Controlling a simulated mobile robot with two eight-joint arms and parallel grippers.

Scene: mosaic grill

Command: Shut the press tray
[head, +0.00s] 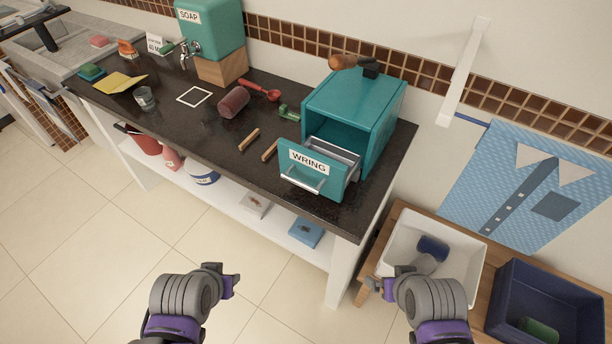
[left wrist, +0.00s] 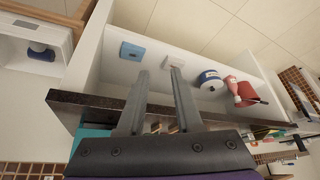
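The press is a teal box (head: 372,105) at the right end of the dark counter. Its tray (head: 322,172), with a teal front labelled WRING and a silver handle (head: 302,181), is pulled out toward me. The metal inside of the tray shows behind that front. My left gripper (head: 228,280) is in front of the counter, low and left of the tray, touching nothing. In the left wrist view its two fingers (left wrist: 157,72) stand apart and empty. My right gripper (head: 382,282) is below and right of the tray, by the white bin, and looks open and empty.
A brown-handled lever (head: 352,63) sits atop the press. Two wooden sticks (head: 250,139), a dark red roll (head: 234,102) and a green item (head: 289,112) lie left of it. A white bin (head: 397,227) and navy bin (head: 505,300) stand at right. The floor before the counter is clear.

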